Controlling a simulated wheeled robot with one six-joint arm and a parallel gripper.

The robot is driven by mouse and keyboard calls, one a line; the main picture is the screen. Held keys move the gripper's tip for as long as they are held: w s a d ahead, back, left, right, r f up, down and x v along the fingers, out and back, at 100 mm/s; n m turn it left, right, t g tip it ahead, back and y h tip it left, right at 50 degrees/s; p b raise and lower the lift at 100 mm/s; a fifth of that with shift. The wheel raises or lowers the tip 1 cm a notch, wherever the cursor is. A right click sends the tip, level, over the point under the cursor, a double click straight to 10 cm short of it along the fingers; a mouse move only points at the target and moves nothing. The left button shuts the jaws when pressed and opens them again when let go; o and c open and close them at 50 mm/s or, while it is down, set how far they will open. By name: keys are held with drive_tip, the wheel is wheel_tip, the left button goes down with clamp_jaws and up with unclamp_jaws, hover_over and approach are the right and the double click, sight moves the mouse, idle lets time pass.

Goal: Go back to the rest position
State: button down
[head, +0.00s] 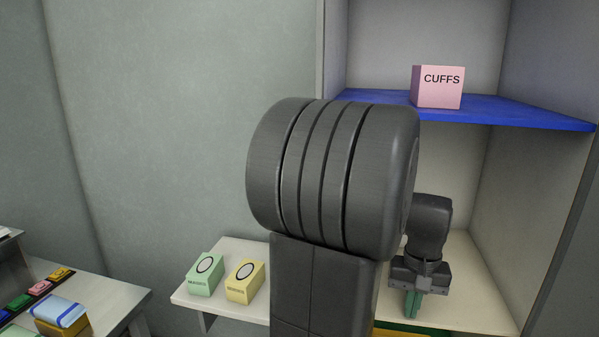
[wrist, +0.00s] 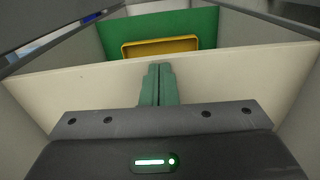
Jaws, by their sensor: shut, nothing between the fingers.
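My gripper (head: 412,303) points down inside the lower bay of the shelf unit, in front of the cream lower shelf in the head view. In the wrist view its two green fingers (wrist: 158,84) are together with nothing between them. My arm's large dark link fills the middle of the head view and hides part of the shelf unit.
A pink CUFFS box (head: 437,88) stands on the blue shelf (head: 520,112) above my gripper. Green (head: 205,273) and yellow (head: 245,281) boxes sit left of my arm. A yellow tray (wrist: 160,47) on a green surface (wrist: 204,26) lies beyond the fingers. A side table (head: 112,300) holds several small packs.

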drive_tip(key=shift+s+a+r, duration=0.15)
drive_tip(key=shift+s+r, duration=0.25)
drive_tip(key=shift+r, duration=0.2)
drive_tip(key=shift+s+a+r, duration=0.1)
drive_tip(key=shift+s+r, duration=0.3)
drive_tip(key=shift+r, duration=0.15)
drive_tip(key=shift+a, duration=0.1)
